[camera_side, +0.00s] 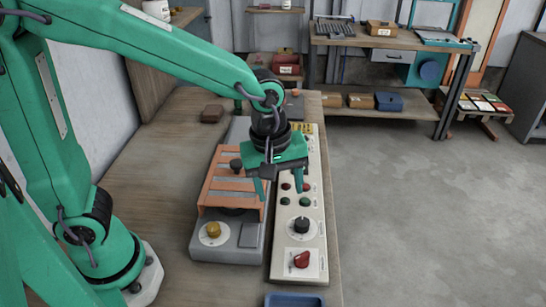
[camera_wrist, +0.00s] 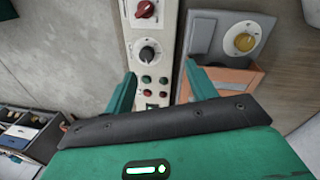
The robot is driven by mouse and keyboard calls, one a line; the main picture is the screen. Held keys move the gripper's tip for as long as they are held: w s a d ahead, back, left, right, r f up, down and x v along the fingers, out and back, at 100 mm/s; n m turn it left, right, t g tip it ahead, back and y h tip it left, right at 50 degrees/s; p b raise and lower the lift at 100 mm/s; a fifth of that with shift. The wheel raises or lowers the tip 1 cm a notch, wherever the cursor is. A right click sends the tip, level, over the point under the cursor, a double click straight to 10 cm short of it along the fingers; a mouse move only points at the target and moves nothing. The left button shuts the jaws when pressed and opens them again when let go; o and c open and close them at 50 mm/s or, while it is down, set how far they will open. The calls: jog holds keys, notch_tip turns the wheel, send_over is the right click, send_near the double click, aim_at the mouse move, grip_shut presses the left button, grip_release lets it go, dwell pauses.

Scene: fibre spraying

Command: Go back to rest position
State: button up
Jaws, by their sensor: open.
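My gripper (camera_side: 280,188) is open and empty in the side view, held above the gap between a grey machine with an orange slatted cover and a long pale control panel. In the wrist view my gripper's two green fingers (camera_wrist: 160,90) stand apart with the control panel between them. The control panel (camera_side: 316,215) carries a red knob (camera_side: 301,259), a black knob (camera_side: 301,225) and several red and green buttons. The machine (camera_side: 250,240) has a yellow knob (camera_side: 213,231). My forearm and gripper hide part of the panel's far end.
The wooden table (camera_side: 150,200) has free room left of the machine, with a small brown block (camera_side: 212,114) on it. A blue tray (camera_side: 294,299) lies at the near edge. A workbench (camera_side: 400,42) with boxes stands behind. The concrete floor on the right is clear.

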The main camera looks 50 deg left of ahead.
jog(key=s+a+r+m+t, duration=0.2)
jog(key=s+a+r+m, duration=0.1)
jog(key=a+m, duration=0.3)
jog(key=s+a+r+m+t, duration=0.2)
jog(key=s+a+r+m, duration=0.2)
jog(key=a, duration=0.4)
jog(key=shift+s+a+r+m+y, duration=0.3)
jog(key=shift+s+m, duration=0.6)
jog(key=shift+s, duration=0.35)
